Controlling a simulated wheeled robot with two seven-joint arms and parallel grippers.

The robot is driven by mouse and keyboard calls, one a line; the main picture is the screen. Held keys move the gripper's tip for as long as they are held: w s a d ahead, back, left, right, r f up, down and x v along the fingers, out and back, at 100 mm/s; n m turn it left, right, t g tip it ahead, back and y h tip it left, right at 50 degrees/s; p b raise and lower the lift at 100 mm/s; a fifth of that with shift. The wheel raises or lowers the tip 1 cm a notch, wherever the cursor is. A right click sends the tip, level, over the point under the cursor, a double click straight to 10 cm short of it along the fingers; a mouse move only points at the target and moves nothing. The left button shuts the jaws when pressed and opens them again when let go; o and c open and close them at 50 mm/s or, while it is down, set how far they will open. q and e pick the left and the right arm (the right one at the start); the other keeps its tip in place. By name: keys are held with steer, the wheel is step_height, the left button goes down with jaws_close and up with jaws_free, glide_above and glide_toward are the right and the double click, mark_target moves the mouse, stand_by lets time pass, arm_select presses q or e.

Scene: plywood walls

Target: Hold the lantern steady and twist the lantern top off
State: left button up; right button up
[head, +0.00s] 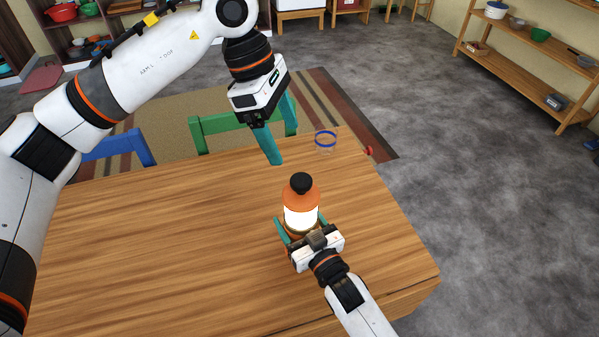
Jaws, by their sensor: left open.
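The lantern (301,213) stands upright near the table's right part, with an orange upper body, a glowing white band and a black knob-like top (301,182). My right gripper (301,222) comes in from the lower right, low down, with one teal finger on each side of the lantern's lower part. Whether both fingers touch it is not clear, and the gripper's body hides part of the base. My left gripper (279,136) is open and empty, above and behind the lantern, with its teal fingers pointing down.
The wooden table (170,240) is clear on its left. Green (215,123) and blue (120,146) chairs are behind the table. A shelf (525,55) stands far right.

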mark_target(301, 179)
arm_select(q)
steer(key=shift+o, duration=1.2)
steer(key=shift+s+d+n+y, duration=0.1)
steer(key=shift+d+n+y, duration=0.2)
steer(key=shift+n, duration=0.5)
steer(key=d+n+y, duration=0.1)
steer(key=n, duration=0.3)
steer(key=d+n+y, duration=0.1)
steer(key=n, duration=0.4)
steer(key=s+n+t+y, duration=0.1)
steer(key=n, duration=0.3)
steer(key=shift+d+f+n, duration=0.35)
steer(key=shift+d+n, duration=0.05)
step_height(301, 179, down, 12)
steer(key=c, duration=1)
steer(key=shift+m, duration=1.3)
steer(key=shift+c, duration=0.5)
